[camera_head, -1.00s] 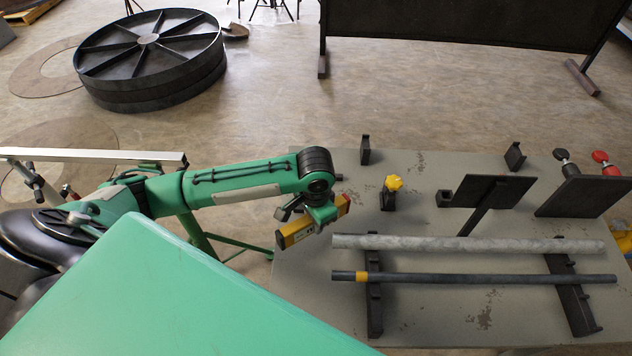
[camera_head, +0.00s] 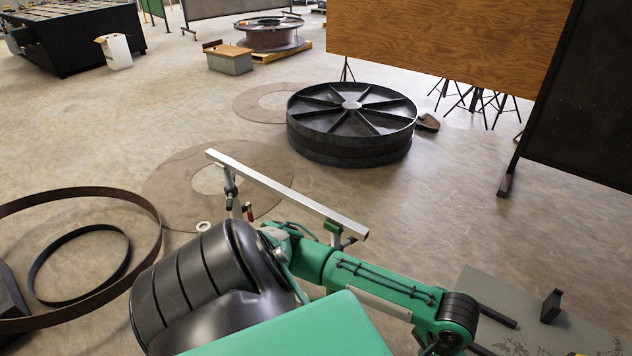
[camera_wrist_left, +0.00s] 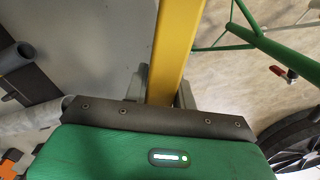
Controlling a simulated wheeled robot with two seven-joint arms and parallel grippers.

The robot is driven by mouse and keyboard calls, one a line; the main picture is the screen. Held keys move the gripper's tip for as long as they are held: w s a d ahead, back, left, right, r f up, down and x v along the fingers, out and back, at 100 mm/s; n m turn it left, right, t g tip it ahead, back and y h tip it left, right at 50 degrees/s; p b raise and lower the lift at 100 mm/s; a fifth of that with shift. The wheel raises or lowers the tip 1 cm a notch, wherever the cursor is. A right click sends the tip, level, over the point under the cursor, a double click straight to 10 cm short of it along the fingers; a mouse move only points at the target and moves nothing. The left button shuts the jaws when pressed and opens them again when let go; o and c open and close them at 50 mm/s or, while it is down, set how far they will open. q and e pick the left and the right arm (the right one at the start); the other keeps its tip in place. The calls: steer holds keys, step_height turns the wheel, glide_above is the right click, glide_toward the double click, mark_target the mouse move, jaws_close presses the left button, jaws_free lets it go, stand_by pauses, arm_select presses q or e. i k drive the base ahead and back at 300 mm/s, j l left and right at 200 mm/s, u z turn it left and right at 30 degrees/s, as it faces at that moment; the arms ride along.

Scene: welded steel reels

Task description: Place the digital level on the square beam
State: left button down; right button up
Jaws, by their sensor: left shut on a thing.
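The digital level (camera_wrist_left: 178,45) is a yellow bar in the left wrist view, running up from between the jaws to the top edge. My left gripper (camera_wrist_left: 162,88) is shut on it, with a grey finger on each side. In the head view my green left arm reaches right, and its gripper and the level are below the frame. The square beam (camera_head: 285,192) is a long silver bar held above the floor on clamp stands, behind my arm in the head view. The level is apart from the beam. My right gripper is in neither view.
The grey worktable (camera_head: 535,325) with a small black bracket (camera_head: 551,306) is at the lower right. A black spoked reel (camera_head: 350,135) lies beyond the beam. Green stand legs (camera_wrist_left: 262,40) show in the wrist view.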

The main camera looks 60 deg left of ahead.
mark_target(295, 195)
steer(key=k+j+z, duration=0.15)
steer(key=k+j, duration=0.15)
steer(key=j, duration=0.4)
steer(key=k+j+z, duration=0.1)
steer(key=k+j, duration=0.3)
steer(key=j, duration=0.3)
steer(key=k+j+z, duration=0.15)
steer(key=k+j, duration=0.2)
steer(key=j, duration=0.3)
steer(key=k+j+z, duration=0.1)
steer(key=k+j, duration=0.3)
steer(key=j, duration=0.2)
steer(key=k+j+z, duration=0.15)
steer(key=k+j, duration=0.3)
steer(key=j, duration=0.1)
